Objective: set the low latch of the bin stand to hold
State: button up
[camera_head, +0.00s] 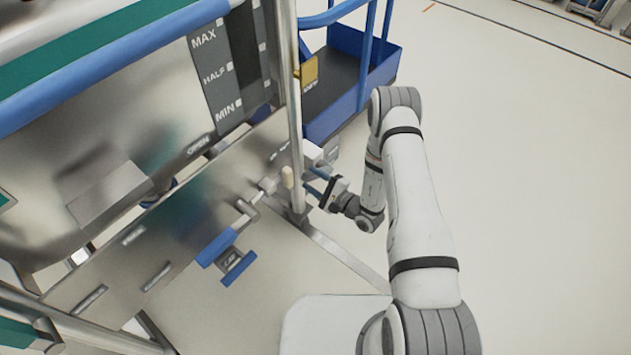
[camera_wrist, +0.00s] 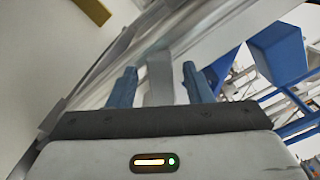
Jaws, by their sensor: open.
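The bin stand's steel panel (camera_head: 190,235) fills the lower left of the head view. Latch hardware with a pale knob (camera_head: 287,177) sits at its right end by the upright post (camera_head: 295,120). My gripper (camera_head: 314,184) is just right of that post, pointing left. In the wrist view its two blue fingers are apart, with a flat grey metal piece (camera_wrist: 160,76) between or just beyond them. I cannot tell whether they touch it, nor whether this piece is the low latch. The latch's setting cannot be read.
The steel bin with MAX, HALF and MIN marks (camera_head: 215,75) is above the panel. A blue handle (camera_head: 218,247) projects below it. A blue-railed platform (camera_head: 345,85) stands behind. A yellow tag (camera_head: 309,72) hangs by the post. The floor at right is clear.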

grip_shut()
dwell(0.4)
